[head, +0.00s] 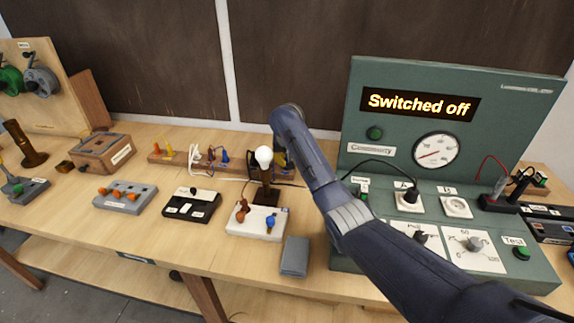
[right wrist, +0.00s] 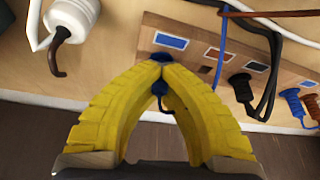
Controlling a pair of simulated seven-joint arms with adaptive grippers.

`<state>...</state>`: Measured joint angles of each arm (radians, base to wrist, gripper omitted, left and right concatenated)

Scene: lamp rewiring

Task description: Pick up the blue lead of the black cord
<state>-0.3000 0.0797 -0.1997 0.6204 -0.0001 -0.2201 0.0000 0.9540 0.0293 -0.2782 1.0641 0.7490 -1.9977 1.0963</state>
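My right gripper (right wrist: 162,68) has yellow fingers that meet at their tips around a small blue lead (right wrist: 160,88) in the right wrist view. Blue shows at the fingertips and just behind them, in front of a wooden rack (right wrist: 190,38). The lead's cord is mostly hidden by the fingers. In the head view my right arm covers most of this gripper; only a bit of yellow (head: 281,159) shows beside the lamp (head: 264,172). My left gripper is not in view.
The green test panel (head: 355,120) reads "Switched off". A white terminal block (head: 240,228) and a grey box (head: 295,256) stand near the front.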

